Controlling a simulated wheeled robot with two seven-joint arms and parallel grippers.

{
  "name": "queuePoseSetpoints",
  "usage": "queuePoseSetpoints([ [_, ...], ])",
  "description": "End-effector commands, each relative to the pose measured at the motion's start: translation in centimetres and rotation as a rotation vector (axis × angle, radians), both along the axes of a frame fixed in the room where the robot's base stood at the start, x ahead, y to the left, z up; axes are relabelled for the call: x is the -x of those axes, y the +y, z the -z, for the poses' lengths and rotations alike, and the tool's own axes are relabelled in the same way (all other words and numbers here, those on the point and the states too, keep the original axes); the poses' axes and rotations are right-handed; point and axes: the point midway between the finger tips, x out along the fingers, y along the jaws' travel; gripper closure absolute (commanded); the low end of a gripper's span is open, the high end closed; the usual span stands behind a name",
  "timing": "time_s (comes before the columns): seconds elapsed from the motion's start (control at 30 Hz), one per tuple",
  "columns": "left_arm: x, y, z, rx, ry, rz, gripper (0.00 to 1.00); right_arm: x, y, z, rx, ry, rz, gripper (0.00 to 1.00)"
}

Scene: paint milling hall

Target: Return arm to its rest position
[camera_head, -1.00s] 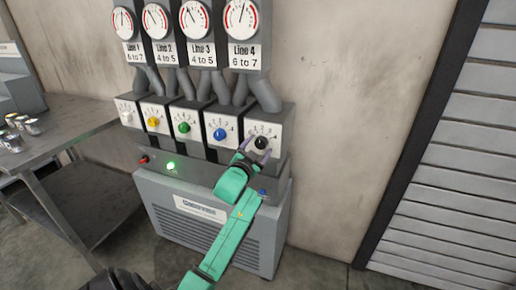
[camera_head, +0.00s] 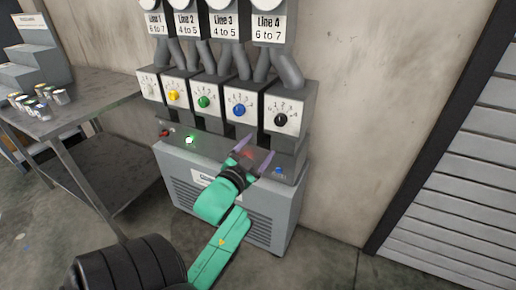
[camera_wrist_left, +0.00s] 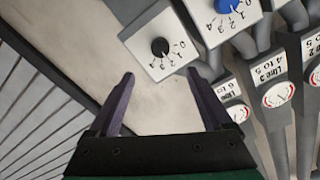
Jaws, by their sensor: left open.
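My left gripper (camera_head: 252,158) is open and empty, low in front of the grey machine (camera_head: 183,190). Its two purple fingers stand apart, below and left of the black knob (camera_head: 281,119) and clear of it. In the left wrist view the open fingers (camera_wrist_left: 161,95) show with nothing between them, and the black knob (camera_wrist_left: 160,47) sits beyond them. The blue knob (camera_head: 239,110), green knob (camera_head: 204,102) and yellow knob (camera_head: 174,95) stand in a row to its left. My right gripper is not in view.
A metal table (camera_head: 98,97) with several small cans (camera_head: 42,110) stands at the left. A green light (camera_head: 189,140), a red button (camera_head: 165,132) and a blue button (camera_head: 279,171) are on the machine's ledge. A slatted shutter (camera_head: 460,170) is at the right. Bare wall lies between.

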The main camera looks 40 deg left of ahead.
Motion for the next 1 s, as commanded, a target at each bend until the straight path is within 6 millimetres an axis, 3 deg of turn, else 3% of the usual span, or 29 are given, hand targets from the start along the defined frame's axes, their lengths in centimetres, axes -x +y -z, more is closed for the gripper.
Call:
queuePoseSetpoints([
  [0.33, -0.1, 0.0, 0.1, 0.001, 0.003, 0.001, 0.17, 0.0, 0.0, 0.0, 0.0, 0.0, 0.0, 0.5],
  [0.4, -0.4, 0.0, 1.2, 0.014, 0.024, 0.004, 0.17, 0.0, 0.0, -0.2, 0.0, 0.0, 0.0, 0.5],
  [0.47, -1.1, -0.1, 3.6, 0.042, 0.07, 0.013, 0.17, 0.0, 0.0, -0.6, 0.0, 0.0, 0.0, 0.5],
  [0.57, -2.2, -1.0, 10.9, 0.123, 0.204, 0.038, 0.17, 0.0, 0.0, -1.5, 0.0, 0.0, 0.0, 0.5],
  [0.63, -2.2, -2.3, 17.4, 0.191, 0.324, 0.057, 0.17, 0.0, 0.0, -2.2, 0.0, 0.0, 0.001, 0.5],
  [0.77, 0.5, -5.6, 29.0, 0.305, 0.554, 0.087, 0.17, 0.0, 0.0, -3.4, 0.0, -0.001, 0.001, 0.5],
  [0.8, 2.0, -6.7, 32.4, 0.335, 0.626, 0.094, 0.17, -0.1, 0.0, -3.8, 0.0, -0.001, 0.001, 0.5],
  [0.87, 4.9, -8.3, 37.1, 0.376, 0.738, 0.101, 0.17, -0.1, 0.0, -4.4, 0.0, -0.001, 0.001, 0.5],
  [0.9, 7.1, -9.4, 39.9, 0.402, 0.812, 0.103, 0.17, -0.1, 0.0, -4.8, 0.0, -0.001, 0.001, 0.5],
  [0.97, 11.1, -10.8, 43.8, 0.434, 0.926, 0.103, 0.17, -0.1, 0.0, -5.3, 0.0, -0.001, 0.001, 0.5],
  [1.0, 14.1, -11.7, 46.1, 0.453, 1.003, 0.1, 0.17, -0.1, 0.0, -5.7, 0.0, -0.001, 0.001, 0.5],
])
